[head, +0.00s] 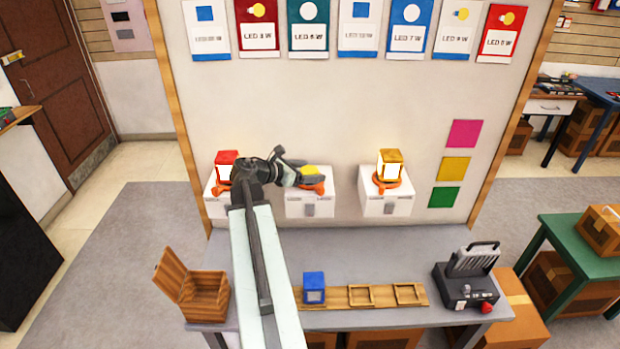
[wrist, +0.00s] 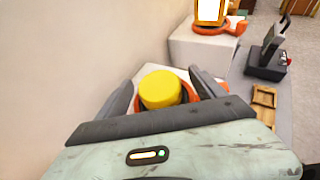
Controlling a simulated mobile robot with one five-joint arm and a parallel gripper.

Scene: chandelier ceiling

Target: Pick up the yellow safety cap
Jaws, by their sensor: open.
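The yellow safety cap (head: 309,171) sits on the middle white wall box, within an orange ring (head: 318,187). In the wrist view the yellow cap (wrist: 160,90) lies between the two fingers, with its lower part hidden by my gripper's body. My gripper (head: 296,166) is open, coming in from the left at the cap's height. In the wrist view its fingers (wrist: 163,88) stand on either side of the cap, with a gap visible on the right. I cannot tell whether either finger touches it.
A red lamp cube (head: 227,160) stands on the left box, partly behind my arm. A yellow lamp cube (head: 390,164) stands on the right box.

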